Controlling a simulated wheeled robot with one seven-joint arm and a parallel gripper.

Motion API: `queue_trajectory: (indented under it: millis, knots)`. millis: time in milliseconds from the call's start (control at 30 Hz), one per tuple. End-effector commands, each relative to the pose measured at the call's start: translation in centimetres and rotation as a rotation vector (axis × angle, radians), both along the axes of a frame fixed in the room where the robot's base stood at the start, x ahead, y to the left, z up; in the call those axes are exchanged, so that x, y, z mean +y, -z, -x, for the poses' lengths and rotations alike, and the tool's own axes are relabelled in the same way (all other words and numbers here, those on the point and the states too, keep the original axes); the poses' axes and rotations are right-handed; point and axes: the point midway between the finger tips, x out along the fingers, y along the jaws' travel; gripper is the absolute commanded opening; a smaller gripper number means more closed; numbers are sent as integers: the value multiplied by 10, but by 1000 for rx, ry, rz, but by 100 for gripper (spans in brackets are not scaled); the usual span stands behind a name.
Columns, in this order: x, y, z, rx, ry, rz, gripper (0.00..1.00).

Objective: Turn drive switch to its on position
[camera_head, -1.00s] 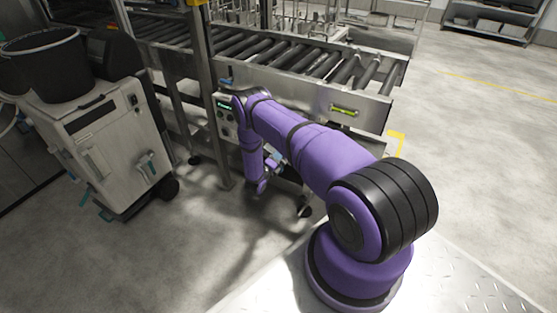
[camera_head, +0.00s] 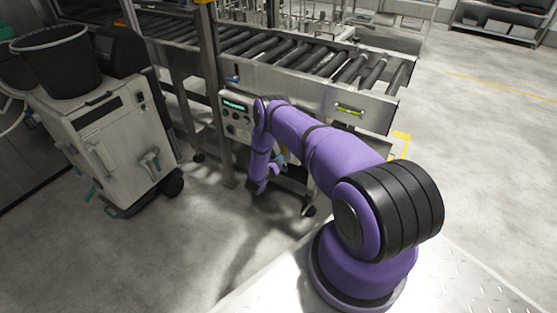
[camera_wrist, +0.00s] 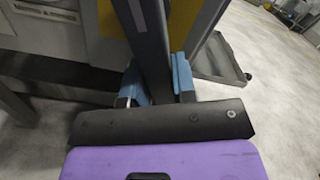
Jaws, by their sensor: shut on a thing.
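A control panel (camera_head: 237,105) with a green-lit display sits on the conveyor frame in the head view. Dark round controls (camera_head: 231,129) show below its display; I cannot tell which is the drive switch. My purple arm hangs just right of the panel, covering part of it. My gripper (camera_head: 281,158) is low beside the arm, apart from the panel controls and partly hidden. In the wrist view, the blue fingers of my gripper (camera_wrist: 158,85) are shut on a dark grey bar (camera_wrist: 148,45) that extends upward between them. What the bar belongs to is unclear.
The roller conveyor (camera_head: 290,57) runs above and behind my arm. A wheeled cabinet (camera_head: 105,140) with a black bucket (camera_head: 58,62) on top stands at left. A low wheeled cart (camera_head: 290,183) is under the conveyor. The floor at right is open.

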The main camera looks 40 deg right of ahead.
Motion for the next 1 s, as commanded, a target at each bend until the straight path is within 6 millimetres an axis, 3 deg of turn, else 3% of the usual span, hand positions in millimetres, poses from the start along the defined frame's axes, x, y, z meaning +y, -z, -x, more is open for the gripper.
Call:
queue_trajectory:
  millis: [700,733,800,867,1000]
  knots:
    - [4,3,-3,-79,-3,-34,0]
    - [4,3,-3,-79,-3,-34,28]
    - [4,3,-4,-78,-3,-34,44]
    - [4,3,-4,-78,-4,-34,49]
    - [4,3,-5,-77,-5,-34,48]
